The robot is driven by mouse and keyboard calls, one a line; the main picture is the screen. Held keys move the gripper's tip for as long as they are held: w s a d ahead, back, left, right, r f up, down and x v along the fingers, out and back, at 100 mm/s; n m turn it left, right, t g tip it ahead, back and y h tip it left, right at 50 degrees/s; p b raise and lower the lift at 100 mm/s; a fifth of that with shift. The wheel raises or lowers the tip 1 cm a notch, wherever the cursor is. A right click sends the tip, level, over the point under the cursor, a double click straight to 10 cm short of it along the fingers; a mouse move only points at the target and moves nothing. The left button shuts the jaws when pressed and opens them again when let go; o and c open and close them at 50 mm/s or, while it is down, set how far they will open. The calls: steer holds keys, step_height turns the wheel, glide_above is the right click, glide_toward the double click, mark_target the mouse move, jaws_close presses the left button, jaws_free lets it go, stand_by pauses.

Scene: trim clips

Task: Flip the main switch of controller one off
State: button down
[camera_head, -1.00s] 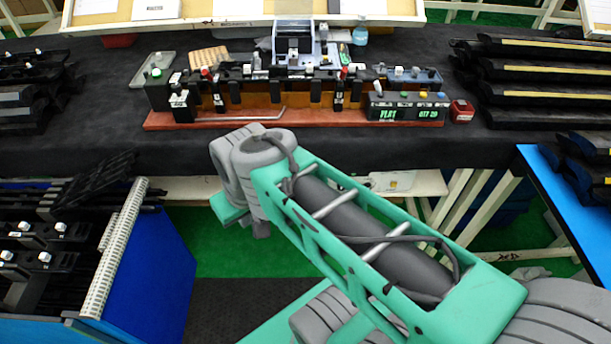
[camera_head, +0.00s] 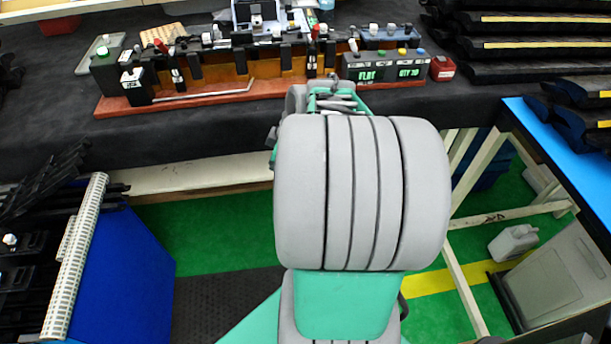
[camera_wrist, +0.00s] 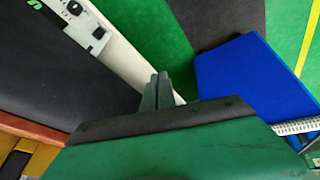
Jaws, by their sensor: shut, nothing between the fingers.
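A dark box with a green-lit display (camera_head: 385,68) stands at the right end of the fixture on the table. It has a pale lever (camera_head: 353,46) at its top left and coloured buttons. I cannot read a label naming controller one. In the wrist view a white panel with dark parts (camera_wrist: 80,18) shows at the upper left, cut off by the frame edge; I cannot tell what it is. My gripper (camera_wrist: 157,90) is shut and empty in the wrist view, pointing down past the table edge, apart from the panel. In the head view my arm hides it.
The wooden-based fixture (camera_head: 215,95) spans the dark table. Black parts are stacked at the right. A blue-sided rack (camera_head: 125,265) is at the lower left. Green floor lies open between.

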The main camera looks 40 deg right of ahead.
steer(key=s+d+f+n+t+b, duration=0.2)
steer(key=d+f, duration=0.5)
steer(key=d, duration=0.5)
steer(key=shift+s+d+f+n+b, duration=0.25)
steer(key=shift+s+n, duration=0.35)
steer(key=shift+s, duration=0.5)
steer(key=w+d+f+b, duration=0.1)
steer(key=w+d+f, duration=0.1)
steer(key=w+f, duration=0.6)
steer(key=shift+w+f, duration=0.4)
steer(key=shift+w, duration=0.05)
steer(key=shift+w+d+r+t+h+b, duration=0.1)
steer(key=shift+w+r+t+h+b, duration=0.1)
steer(key=shift+r+t+h+b, duration=0.45)
